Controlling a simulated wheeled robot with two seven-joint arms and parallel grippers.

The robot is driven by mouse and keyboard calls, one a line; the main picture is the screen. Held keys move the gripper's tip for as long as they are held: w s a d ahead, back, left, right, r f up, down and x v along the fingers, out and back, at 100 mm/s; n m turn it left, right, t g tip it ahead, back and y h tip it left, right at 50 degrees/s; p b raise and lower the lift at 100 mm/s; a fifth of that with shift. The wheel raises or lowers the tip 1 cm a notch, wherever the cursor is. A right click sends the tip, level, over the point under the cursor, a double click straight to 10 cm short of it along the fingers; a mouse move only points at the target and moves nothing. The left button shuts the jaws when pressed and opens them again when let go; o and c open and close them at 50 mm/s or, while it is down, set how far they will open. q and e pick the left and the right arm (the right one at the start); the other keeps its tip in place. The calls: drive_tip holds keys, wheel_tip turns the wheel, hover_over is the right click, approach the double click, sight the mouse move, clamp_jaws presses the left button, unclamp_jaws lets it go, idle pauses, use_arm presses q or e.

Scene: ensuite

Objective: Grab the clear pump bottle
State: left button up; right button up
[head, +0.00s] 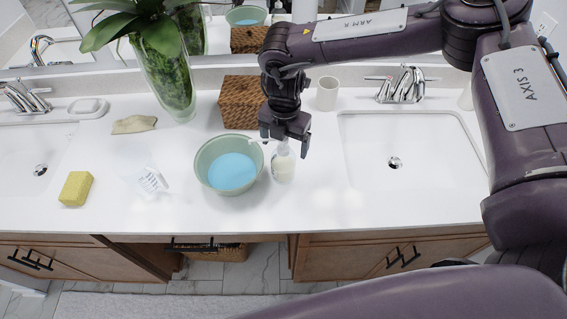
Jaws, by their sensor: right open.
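The clear pump bottle (283,166) stands upright on the white counter, just right of the green bowl. Its body looks pale, and its top is partly hidden by my right gripper. My right gripper (285,147) points down right over the bottle's top, with its jaws open. I cannot tell whether the fingers touch the bottle. My left gripper is not in the head view.
A green bowl (207,157) of blue liquid stands close left of the bottle. A wicker box (240,103), a white cup (327,94) and a plant vase (168,85) stand behind. A sink (440,165) is at right. A yellow sponge (76,188) and white brush (152,180) lie left.

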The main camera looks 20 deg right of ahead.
sight(283, 162)
wheel_tip(283, 162, down, 4)
drive_tip(key=shift+w+a+r+p, duration=0.15)
drive_tip(key=shift+r+p, duration=0.05)
drive_tip(key=shift+p, duration=0.35)
drive_tip(key=shift+c, duration=1.2)
drive_tip(key=c, duration=1.5)
